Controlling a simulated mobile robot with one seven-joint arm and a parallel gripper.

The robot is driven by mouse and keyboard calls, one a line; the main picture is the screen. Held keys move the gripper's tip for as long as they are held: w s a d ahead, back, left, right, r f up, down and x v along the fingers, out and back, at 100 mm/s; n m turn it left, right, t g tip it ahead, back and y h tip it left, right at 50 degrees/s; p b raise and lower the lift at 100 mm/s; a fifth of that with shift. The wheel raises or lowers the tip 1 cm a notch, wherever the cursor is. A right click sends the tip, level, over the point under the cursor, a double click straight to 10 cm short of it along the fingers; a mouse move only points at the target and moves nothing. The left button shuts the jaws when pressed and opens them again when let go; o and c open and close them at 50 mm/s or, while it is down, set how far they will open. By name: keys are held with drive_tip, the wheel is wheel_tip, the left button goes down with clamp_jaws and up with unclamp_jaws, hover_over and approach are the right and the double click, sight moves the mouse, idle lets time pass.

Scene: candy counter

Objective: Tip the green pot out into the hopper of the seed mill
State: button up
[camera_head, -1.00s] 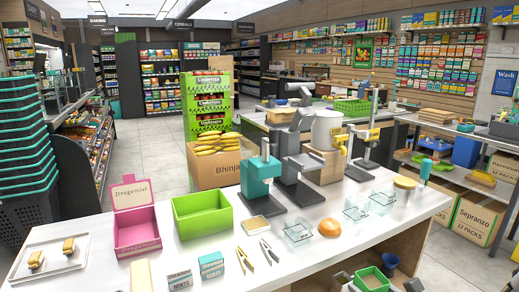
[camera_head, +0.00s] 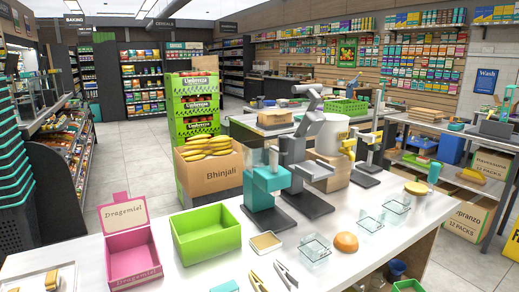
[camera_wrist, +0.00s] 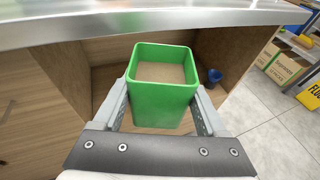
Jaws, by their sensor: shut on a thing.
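The green pot (camera_wrist: 162,110) is a square, open-topped tub, upright and holding a light brown fill. My gripper (camera_wrist: 161,96) is shut on it, one finger against each side. The pot is in front of the counter's open front, below the top. In the head view only a bit of the green pot (camera_head: 408,286) shows at the bottom edge. A teal machine (camera_head: 264,185) with a clear upper container stands on the counter; a grey machine (camera_head: 300,165) stands beside it. I cannot tell for sure which is the seed mill.
The white counter top (camera_wrist: 150,20) overhangs above the pot. A dark blue cup (camera_wrist: 214,77) stands in the space under it. On the counter are a green bin (camera_head: 205,235), a pink box (camera_head: 133,260), tongs (camera_head: 285,275), clear trays (camera_head: 316,247) and a bun (camera_head: 346,242).

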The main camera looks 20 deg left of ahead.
drive_tip(key=shift+r, duration=0.1)
wheel_tip(320, 180, up, 11)
drive_tip(key=p, duration=1.2)
drive_tip(key=shift+a+r, duration=0.1)
drive_tip(key=shift+r, duration=0.1)
